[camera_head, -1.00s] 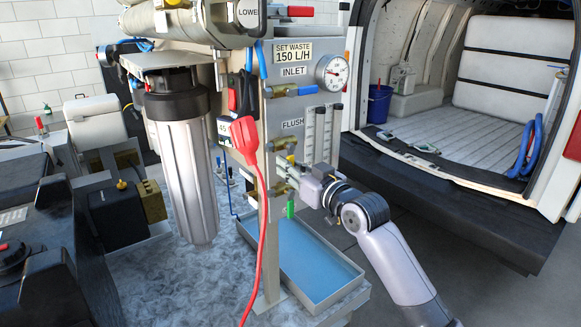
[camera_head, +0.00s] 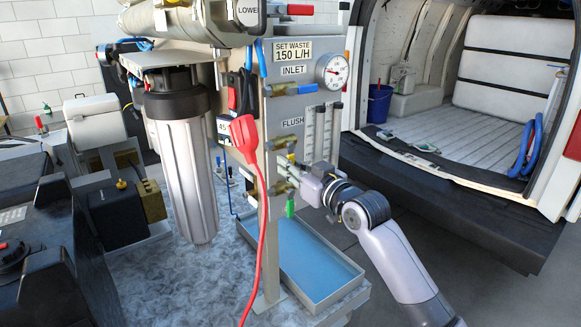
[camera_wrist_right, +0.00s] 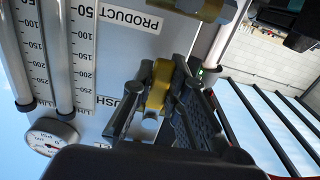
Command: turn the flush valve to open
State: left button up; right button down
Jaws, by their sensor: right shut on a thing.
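The flush valve sits on the grey panel (camera_head: 273,120), below the FLUSH label (camera_head: 292,122). Its brass body (camera_head: 289,143) shows in the head view. My right gripper (camera_head: 294,178) is at the panel below that label, coming from the right. In the right wrist view its fingers (camera_wrist_right: 162,75) are shut around a yellow part, which looks like the valve's handle (camera_wrist_right: 160,88). The fingers hide part of the handle and the FLUSH label behind. The handle's exact angle is hard to tell. My left gripper is not in view.
A green handle (camera_head: 290,209) hangs just below my right gripper. A blue inlet handle (camera_head: 295,88) and a gauge (camera_head: 332,71) are above. A red plug (camera_head: 244,133) with its cable hangs left. A blue tray (camera_head: 310,262) lies below. The PRODUCT label (camera_wrist_right: 128,18) is nearby.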

jog(key=shift+w+d+f+n+b, duration=0.1)
jog(key=shift+w+d+n+b, duration=0.25)
jog(key=shift+n+b, duration=0.45)
jog(key=shift+w+d+r+n+b, duration=0.15)
jog(key=shift+d+r+n+b, duration=0.1)
jog(key=shift+n, duration=0.6)
jog(key=shift+w+d+r+n+b, duration=0.15)
jog(key=shift+d+n, duration=0.1)
jog(key=shift+n, duration=0.55)
jog(key=shift+w+d+r+n+b, duration=0.15)
jog(key=shift+d+n, duration=0.1)
jog(key=shift+n, duration=0.6)
jog(key=c, duration=1.6)
grip_release()
jog(key=shift+o, duration=0.2)
jog(key=shift+s, duration=0.1)
